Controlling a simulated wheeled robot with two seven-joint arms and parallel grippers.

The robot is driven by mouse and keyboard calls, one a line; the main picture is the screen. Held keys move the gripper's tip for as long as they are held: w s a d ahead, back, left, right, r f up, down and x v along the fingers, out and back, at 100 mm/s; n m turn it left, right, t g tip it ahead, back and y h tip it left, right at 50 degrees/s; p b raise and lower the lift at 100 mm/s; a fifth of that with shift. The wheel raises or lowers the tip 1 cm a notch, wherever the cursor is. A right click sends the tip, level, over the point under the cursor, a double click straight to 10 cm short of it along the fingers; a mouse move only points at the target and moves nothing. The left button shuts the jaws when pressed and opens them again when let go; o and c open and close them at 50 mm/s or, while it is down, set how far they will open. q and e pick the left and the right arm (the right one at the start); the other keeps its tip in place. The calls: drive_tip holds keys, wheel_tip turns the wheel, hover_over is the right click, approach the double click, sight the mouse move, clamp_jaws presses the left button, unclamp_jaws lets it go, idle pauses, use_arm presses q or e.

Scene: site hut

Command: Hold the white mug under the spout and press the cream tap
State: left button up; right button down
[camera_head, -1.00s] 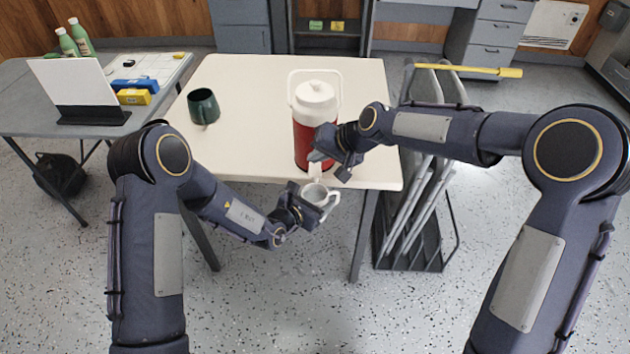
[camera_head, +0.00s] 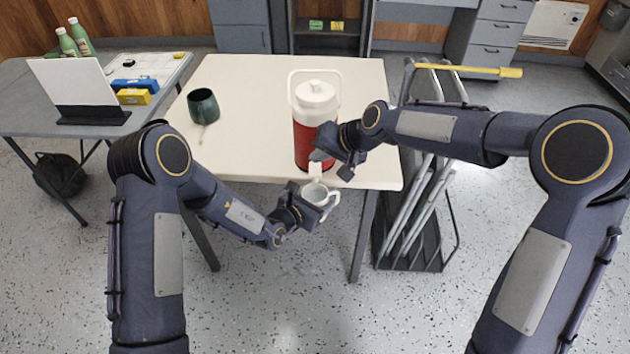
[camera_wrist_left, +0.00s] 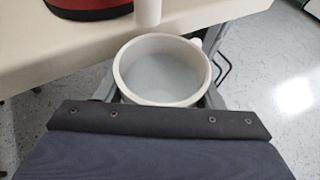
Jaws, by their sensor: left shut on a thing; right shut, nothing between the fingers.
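The white mug (camera_head: 314,194) is upright in my left gripper (camera_head: 309,201), just off the table's front edge. In the left wrist view the mug (camera_wrist_left: 162,70) shows open end up, its inside greyish; I cannot tell whether it holds liquid. The cream tap (camera_head: 315,170) sticks out from the front of the red jug (camera_head: 305,135) with a white lid. In the left wrist view its spout (camera_wrist_left: 148,12) hangs at the mug's far rim. My right gripper (camera_head: 331,165) is shut and empty close beside the tap; I cannot tell whether it touches it.
The jug stands near the front edge of the cream table (camera_head: 245,85). A dark green mug (camera_head: 203,107) stands at the table's left. A grey side table (camera_head: 30,105) at left bears bottles and boxes. A rack of folded chairs (camera_head: 425,215) stands right of the table.

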use_arm(q)
drive_tip(key=shift+r, duration=0.1)
use_arm(e)
drive_tip(key=s+d+r, duration=0.4)
drive_tip(key=s+d, duration=0.3)
drive_tip(key=shift+s+d+r, duration=0.3)
drive_tip(key=shift+r, duration=0.1)
use_arm(q)
drive_tip(key=s+p, duration=0.1)
drive_tip(key=s, duration=0.8)
drive_tip(key=shift+f, duration=0.25)
use_arm(e)
drive_tip(key=shift+r, duration=0.6)
idle(0.4)
idle(0.5)
